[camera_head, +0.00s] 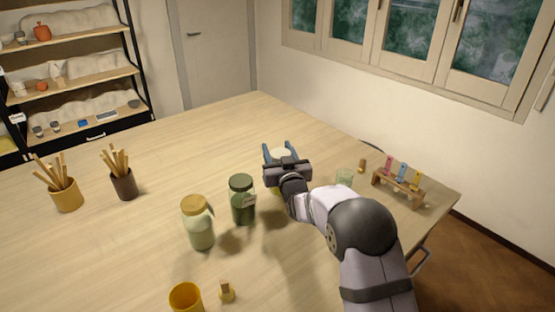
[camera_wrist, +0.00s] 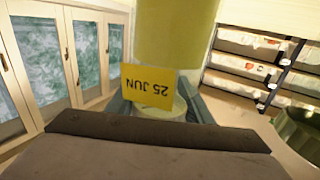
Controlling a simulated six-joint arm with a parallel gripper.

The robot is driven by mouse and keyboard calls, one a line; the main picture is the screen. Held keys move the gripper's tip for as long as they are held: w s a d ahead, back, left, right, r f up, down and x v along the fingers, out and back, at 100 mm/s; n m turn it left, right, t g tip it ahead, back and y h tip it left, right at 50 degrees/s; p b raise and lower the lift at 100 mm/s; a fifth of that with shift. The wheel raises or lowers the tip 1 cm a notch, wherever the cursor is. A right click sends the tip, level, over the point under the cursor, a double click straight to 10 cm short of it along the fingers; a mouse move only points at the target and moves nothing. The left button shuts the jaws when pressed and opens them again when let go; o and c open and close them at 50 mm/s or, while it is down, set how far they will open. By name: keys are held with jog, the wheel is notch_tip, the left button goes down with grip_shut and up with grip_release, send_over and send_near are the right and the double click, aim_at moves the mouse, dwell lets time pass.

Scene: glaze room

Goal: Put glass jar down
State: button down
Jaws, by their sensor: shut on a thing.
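My gripper (camera_head: 281,148) is shut on a glass jar (camera_wrist: 175,35) with pale yellow contents. The jar bears a yellow label (camera_wrist: 148,87) reading "25 JUN", upside down in the wrist view. The gap between the jar's base and the table cannot be judged. A dark green jar (camera_head: 242,205) and a pale green jar with a tan lid (camera_head: 200,228) stand upright to the left of my gripper.
A clear green glass (camera_head: 345,177), a small cork-coloured piece (camera_head: 362,165) and a wooden rack of coloured vials (camera_head: 398,186) stand right of my gripper. Stick-filled cups (camera_head: 66,196) (camera_head: 124,184) stand left; a yellow cup (camera_head: 186,298) and small stopper (camera_head: 227,292) are in front. The table's far middle (camera_head: 230,130) is clear.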

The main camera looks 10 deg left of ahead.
jog(key=shift+f+p, duration=0.55)
jog(key=shift+f, duration=1.25)
jog(key=c, duration=0.9)
grip_release()
jog(key=shift+f, duration=0.1)
jog(key=shift+s, duration=0.1)
jog(key=shift+s, duration=0.1)
jog(key=shift+b+v, duration=1.8)
jog(key=shift+v, duration=4.1)
